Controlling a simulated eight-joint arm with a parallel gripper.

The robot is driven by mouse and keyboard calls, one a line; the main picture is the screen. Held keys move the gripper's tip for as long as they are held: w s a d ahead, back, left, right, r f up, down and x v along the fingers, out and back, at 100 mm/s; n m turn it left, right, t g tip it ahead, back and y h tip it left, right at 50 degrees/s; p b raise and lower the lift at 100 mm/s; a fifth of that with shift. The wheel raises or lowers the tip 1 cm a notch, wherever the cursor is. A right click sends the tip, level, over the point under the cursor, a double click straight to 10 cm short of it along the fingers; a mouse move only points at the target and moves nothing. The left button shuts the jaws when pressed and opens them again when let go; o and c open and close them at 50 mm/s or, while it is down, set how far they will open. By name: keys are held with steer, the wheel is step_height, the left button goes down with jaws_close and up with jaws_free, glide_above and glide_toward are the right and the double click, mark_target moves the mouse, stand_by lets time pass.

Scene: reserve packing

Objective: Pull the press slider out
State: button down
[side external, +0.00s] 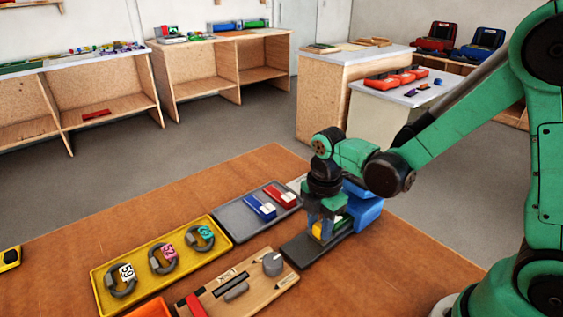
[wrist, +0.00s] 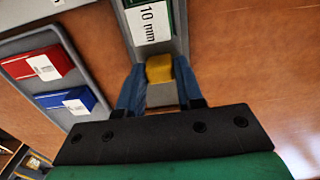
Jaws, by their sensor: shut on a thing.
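The press (side external: 360,209) stands near the far right edge of the brown table, with a blue body and a long dark grey base (side external: 300,249). Its slider shows a yellow block (side external: 320,231) low on the base, with a green part beside it. My gripper (side external: 325,222) points down at the press and is shut on the yellow block. In the wrist view the yellow block (wrist: 160,68) sits between the two blue fingers of my gripper (wrist: 160,80). Above it there is a label (wrist: 149,24) reading "10 mm" beside green. My gripper partly hides the slider in the side view.
A grey tray (side external: 234,222) with a blue and a red box lies left of the press. A yellow tray (side external: 97,275) holds three tagged rings. A wooden board (side external: 255,292) with a grey knob lies in front. Bare table is to the right.

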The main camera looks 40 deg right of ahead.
steer(key=shift+a, duration=2.75)
steer(key=c, duration=0.7)
jaws_free()
step_height(320, 180, up, 8)
steer(key=shift+d, duration=0.1)
